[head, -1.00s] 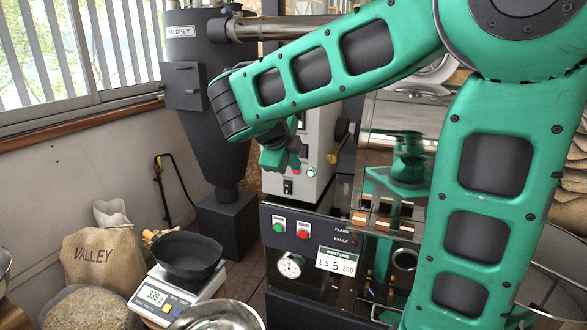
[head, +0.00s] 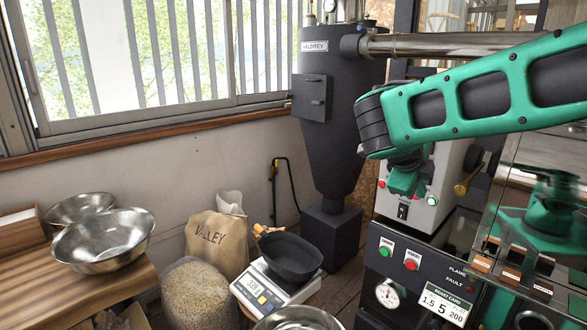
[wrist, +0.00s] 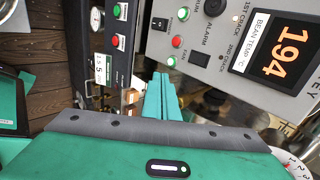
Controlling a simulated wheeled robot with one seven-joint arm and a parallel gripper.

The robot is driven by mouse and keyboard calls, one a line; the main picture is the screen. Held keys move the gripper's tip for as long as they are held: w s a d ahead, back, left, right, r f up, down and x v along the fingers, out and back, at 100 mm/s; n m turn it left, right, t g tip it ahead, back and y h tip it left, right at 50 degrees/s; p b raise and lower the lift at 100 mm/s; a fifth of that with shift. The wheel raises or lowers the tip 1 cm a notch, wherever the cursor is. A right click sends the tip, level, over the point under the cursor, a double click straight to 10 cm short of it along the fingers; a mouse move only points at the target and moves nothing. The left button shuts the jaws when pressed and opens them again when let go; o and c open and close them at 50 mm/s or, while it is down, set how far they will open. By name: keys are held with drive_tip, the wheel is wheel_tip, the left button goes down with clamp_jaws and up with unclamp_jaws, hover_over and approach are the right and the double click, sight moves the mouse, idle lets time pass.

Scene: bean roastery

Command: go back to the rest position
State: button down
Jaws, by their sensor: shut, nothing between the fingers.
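My green gripper (head: 404,181) hangs below the black wrist joint in the head view, in front of the light grey control box (head: 450,160). In the wrist view my gripper (wrist: 161,78) shows its two green fingers together with nothing between them. They point toward the roaster panels. The control box also shows in the wrist view (wrist: 205,47), with a display (wrist: 280,45) reading 194.
A black pan (head: 290,257) sits on a scale (head: 268,294). Steel bowls (head: 103,240) rest on a wooden bench at left. A burlap sack (head: 217,238) stands by the wall.

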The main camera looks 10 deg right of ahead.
drive_tip(key=s+d+f+n+g+y, duration=0.25)
drive_tip(key=s+f+n, duration=0.2)
drive_tip(key=s, duration=0.25)
drive_tip(key=s+d+f+n+g+y, duration=0.1)
drive_tip(key=s+d+f+n, duration=0.3)
drive_tip(key=s, duration=0.4)
drive_tip(key=s+a+f+n+g+y, duration=0.1)
drive_tip(key=s+a+f+n+y, duration=0.1)
drive_tip(key=s+n, duration=0.4)
drive_tip(key=s+a+f+n+g+y, duration=0.1)
drive_tip(key=s+a+f+n+y, duration=0.1)
drive_tip(key=s+n, duration=0.5)
drive_tip(key=s, duration=0.2)
drive_tip(key=shift+s+a+f, duration=0.2)
drive_tip(key=shift+s+f, duration=0.15)
drive_tip(key=shift+w+d+f, duration=0.15)
drive_tip(key=shift+w+f, duration=0.1)
drive_tip(key=shift+w, duration=0.35)
